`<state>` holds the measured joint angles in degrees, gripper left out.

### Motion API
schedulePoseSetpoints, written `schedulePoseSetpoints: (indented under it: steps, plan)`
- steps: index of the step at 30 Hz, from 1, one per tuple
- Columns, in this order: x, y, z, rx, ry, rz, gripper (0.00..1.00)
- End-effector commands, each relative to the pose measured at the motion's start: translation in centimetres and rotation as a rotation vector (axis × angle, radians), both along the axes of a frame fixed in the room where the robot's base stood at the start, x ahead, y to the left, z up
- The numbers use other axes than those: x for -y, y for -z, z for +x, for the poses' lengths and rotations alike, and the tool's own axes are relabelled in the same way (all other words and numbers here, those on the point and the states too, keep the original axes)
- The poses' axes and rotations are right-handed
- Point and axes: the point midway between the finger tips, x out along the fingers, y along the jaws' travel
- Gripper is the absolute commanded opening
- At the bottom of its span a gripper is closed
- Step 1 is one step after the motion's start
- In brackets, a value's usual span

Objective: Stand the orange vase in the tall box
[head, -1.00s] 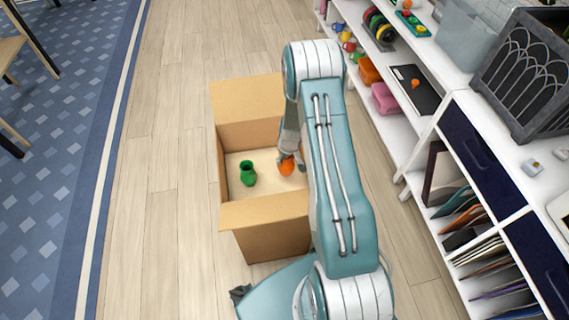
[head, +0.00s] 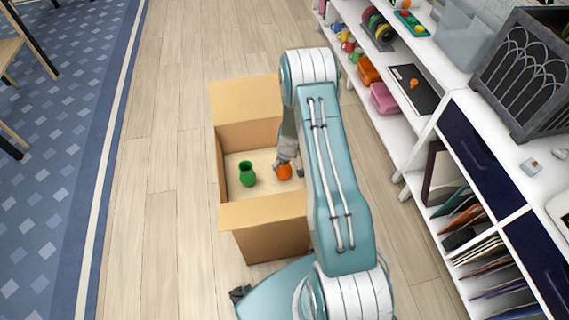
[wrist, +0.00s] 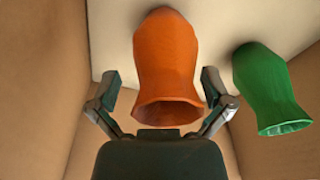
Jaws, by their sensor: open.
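The orange vase (head: 285,172) is inside the tall cardboard box (head: 265,215). In the wrist view the orange vase (wrist: 166,65) stands upright on the box floor, its flared mouth toward the camera. My gripper (head: 289,165) reaches down into the box at the vase. In the wrist view my gripper (wrist: 160,95) is open, with one finger on each side of the vase and a gap showing at both sides. Part of the box's right side is hidden behind my arm.
A green vase (head: 247,174) stands in the box to the left of the orange one, and in the wrist view it (wrist: 268,88) is close on the right. White shelves (head: 440,90) with small goods line the right. Wooden floor (head: 165,200) is clear left of the box.

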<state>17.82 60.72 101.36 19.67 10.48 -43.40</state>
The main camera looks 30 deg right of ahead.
Motion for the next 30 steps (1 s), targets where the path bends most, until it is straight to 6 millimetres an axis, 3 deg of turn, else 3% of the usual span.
schedulePoseSetpoints:
  steps: [5,19,30]
  plan:
    - [0.0,-1.5,-0.1,0.002,0.001,0.000,1.00]
    - [0.2,-9.9,-1.4,0.003,0.000,-0.001,1.00]
    - [-0.2,-13.8,-1.6,0.012,0.000,-0.002,1.00]
